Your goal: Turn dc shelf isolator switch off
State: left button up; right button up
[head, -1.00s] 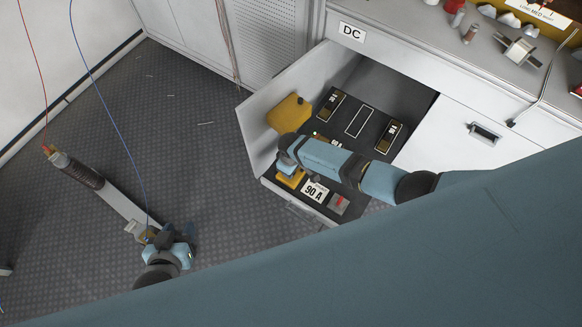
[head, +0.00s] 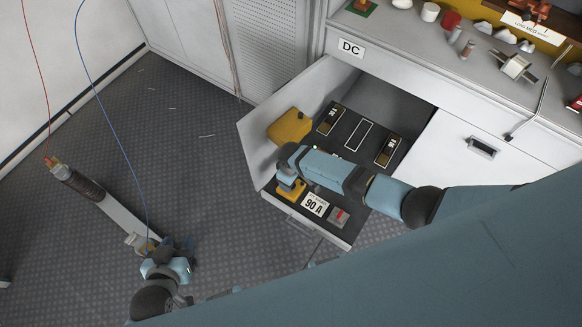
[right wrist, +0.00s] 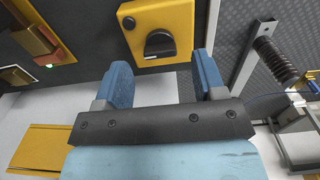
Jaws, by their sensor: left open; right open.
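The open DC shelf (head: 343,236) is a pulled-out drawer with a dark panel. Its isolator switch is a black round knob (right wrist: 160,45) on a yellow plate (right wrist: 172,18) in the right wrist view. In the head view the yellow plate (head: 291,194) shows at the drawer's front left corner, its knob hidden by my gripper. My right gripper (right wrist: 164,70) is open, its blue fingers on either side below the knob; I cannot tell whether they touch it. My left gripper (head: 172,247) is open above the floor at lower left, at the end of a long grey bar.
A "90 A" label (head: 315,205) and a grey unit with a red part (head: 338,217) sit beside the switch. A yellow block (head: 289,127) and two fuse-like parts lie farther back. The workbench (head: 430,50) holds several small items.

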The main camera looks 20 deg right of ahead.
notch_tip(320, 180, up, 11)
jog(key=p, duration=0.2)
jog(key=shift+r, duration=0.15)
jog(key=shift+s, duration=0.1)
dwell(0.3)
